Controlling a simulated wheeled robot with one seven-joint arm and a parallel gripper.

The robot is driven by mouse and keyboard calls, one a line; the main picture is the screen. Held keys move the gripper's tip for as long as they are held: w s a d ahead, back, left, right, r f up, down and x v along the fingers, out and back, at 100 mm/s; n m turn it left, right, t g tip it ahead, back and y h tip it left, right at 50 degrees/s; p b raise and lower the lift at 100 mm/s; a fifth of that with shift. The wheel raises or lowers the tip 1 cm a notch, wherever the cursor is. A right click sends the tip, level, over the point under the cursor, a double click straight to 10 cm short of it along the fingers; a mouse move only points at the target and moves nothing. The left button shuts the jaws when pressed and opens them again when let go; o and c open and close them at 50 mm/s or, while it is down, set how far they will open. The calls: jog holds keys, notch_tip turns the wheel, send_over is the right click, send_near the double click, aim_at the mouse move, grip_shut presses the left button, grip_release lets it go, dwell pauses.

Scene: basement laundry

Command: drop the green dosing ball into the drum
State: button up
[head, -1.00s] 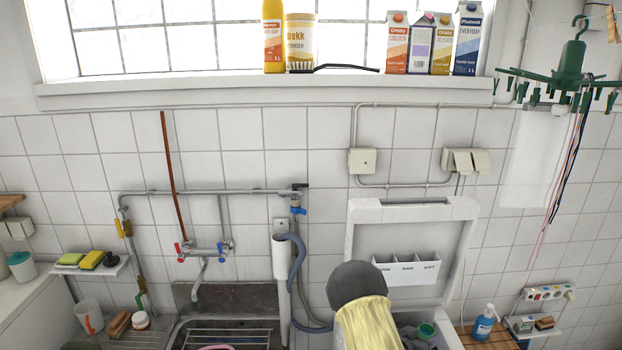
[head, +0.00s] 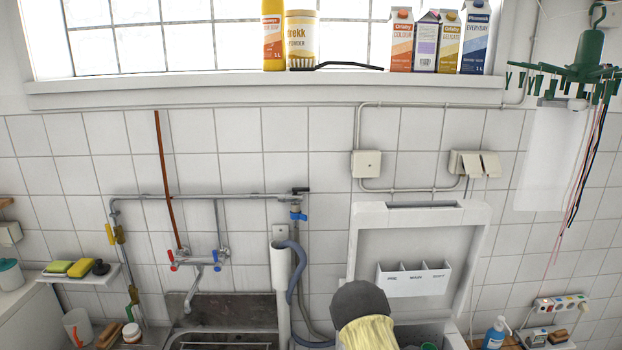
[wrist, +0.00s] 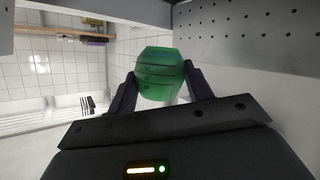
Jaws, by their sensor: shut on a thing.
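The green dosing ball (wrist: 160,75) is ribbed and sits between the two black fingers of my gripper (wrist: 160,82) in the wrist view. My gripper is shut on it. A perforated grey metal surface (wrist: 245,38), which looks like the drum wall, lies to the right of the ball, apart from it. In the head view the washer's lid (head: 468,255) stands open against the wall. Only a sliver of the ball (head: 428,346) shows at the bottom edge there. The drum's inside is not visible in the head view.
A white compartment holder (head: 413,280) is on the lid's inner face. A sink (head: 225,330) is to the left. A blue soap bottle (head: 494,335) stands right of the washer. A green peg hanger (head: 580,70) hangs at the upper right.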

jog(key=shift+w+f+b, duration=0.1)
jog(key=shift+f+b, duration=1)
jog(key=shift+f, duration=1.05)
jog(key=o, duration=1.1)
jog(key=b+v, duration=0.2)
jog(key=v, duration=1.5)
jog(key=shift+a+b, duration=0.1)
jog(key=shift+b, duration=0.3)
